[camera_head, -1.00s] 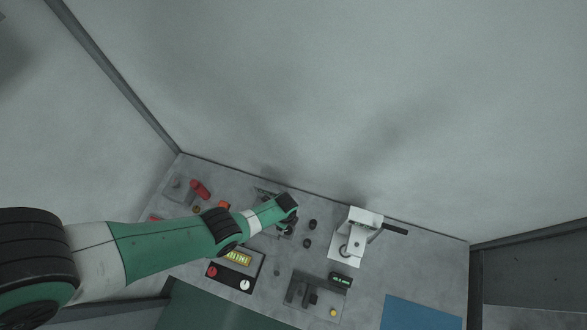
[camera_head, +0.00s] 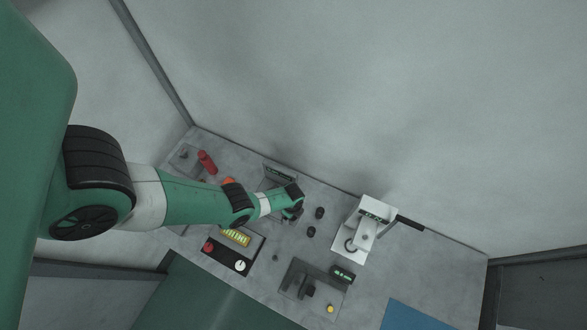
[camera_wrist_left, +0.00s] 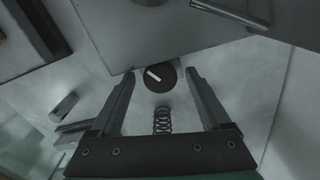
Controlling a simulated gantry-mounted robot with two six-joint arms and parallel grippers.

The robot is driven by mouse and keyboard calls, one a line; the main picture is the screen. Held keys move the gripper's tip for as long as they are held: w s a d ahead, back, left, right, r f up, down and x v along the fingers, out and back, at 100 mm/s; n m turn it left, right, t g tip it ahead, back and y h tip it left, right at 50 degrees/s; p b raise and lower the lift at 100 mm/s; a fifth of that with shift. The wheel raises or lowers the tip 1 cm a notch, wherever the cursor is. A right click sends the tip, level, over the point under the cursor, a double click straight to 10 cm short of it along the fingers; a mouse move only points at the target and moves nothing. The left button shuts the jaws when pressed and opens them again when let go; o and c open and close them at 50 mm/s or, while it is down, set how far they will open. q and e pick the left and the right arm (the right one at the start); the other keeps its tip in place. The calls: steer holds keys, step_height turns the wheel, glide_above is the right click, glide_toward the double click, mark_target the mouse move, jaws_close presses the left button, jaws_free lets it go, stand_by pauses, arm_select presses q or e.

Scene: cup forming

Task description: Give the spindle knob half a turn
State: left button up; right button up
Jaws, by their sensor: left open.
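The spindle knob (camera_wrist_left: 160,79) is a dark round knob with a white pointer line, seen in the left wrist view. The line slants from upper left to lower right. My left gripper (camera_wrist_left: 161,74) is open, with one finger on each side of the knob and a visible gap beside it; I cannot tell whether the tips are level with it. A coil spring (camera_wrist_left: 162,120) shows between the fingers. In the head view my left gripper (camera_head: 293,212) is over the device at the back of the table, and the arm hides the knob. My right gripper is not in view.
A white press (camera_head: 366,228) with a black handle stands to the right. Small black cylinders (camera_head: 320,212) are close beside my gripper. A control box (camera_head: 233,249) and a dark fixture (camera_head: 300,280) are in front. A blue mat (camera_head: 415,318) lies at front right.

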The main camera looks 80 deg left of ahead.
arm_select(q)
steer(key=shift+c, duration=0.3)
jaws_close()
steer(key=shift+n, duration=0.3)
steer(key=n, duration=0.3)
steer(key=shift+n+b, duration=0.35)
steer(key=shift+n, duration=1.65)
